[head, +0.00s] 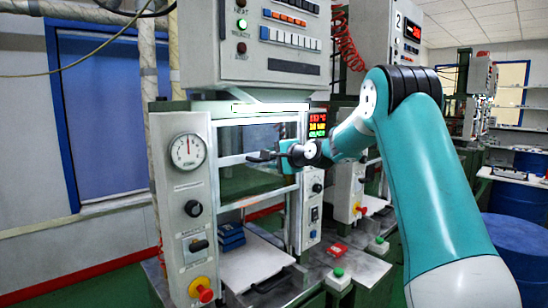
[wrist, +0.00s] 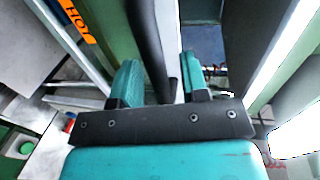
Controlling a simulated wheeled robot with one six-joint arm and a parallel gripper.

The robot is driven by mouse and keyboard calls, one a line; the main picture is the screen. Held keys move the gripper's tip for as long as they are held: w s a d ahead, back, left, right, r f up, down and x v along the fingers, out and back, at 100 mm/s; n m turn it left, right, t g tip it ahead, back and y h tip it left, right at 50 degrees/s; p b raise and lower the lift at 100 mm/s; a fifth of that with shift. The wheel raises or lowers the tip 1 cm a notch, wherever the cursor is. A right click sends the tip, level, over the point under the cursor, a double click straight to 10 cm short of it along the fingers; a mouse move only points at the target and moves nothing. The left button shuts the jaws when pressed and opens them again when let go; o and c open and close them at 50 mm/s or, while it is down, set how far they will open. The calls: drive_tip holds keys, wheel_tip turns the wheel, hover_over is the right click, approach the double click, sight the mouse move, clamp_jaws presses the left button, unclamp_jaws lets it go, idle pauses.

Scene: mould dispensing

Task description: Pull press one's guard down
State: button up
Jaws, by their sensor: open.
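Press one's guard (head: 258,197) is a clear panel in a pale metal frame, set between the press's two posts in the head view. Its lower bar hangs above the press opening, so a gap shows beneath it. My gripper (head: 268,156) is in front of the panel, coming from the right at about the crossbar's height. In the wrist view my gripper (wrist: 160,82) is open, its teal fingers apart. A black bar (wrist: 148,45), seemingly the guard's handle, runs between the fingers. I cannot tell whether either finger touches it.
A pressure gauge (head: 188,151) and red knob (head: 205,291) are on the left post. An orange HOT label (wrist: 76,20) shows in the wrist view. A blue drum (head: 515,215) stands at right.

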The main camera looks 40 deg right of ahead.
drive_tip(key=shift+c, duration=0.2)
clamp_jaws()
wheel_tip(320, 180, down, 27)
drive_tip(key=b, duration=1.8)
drive_tip(key=shift+r, duration=0.15)
drive_tip(key=shift+s, duration=0.1)
unclamp_jaws()
drive_tip(key=shift+o, duration=0.2)
drive_tip(key=shift+r, duration=0.1)
drive_tip(key=b+v, duration=0.3)
drive_tip(key=v, duration=1.4)
drive_tip(key=shift+s, duration=0.15)
drive_tip(key=shift+a, duration=0.1)
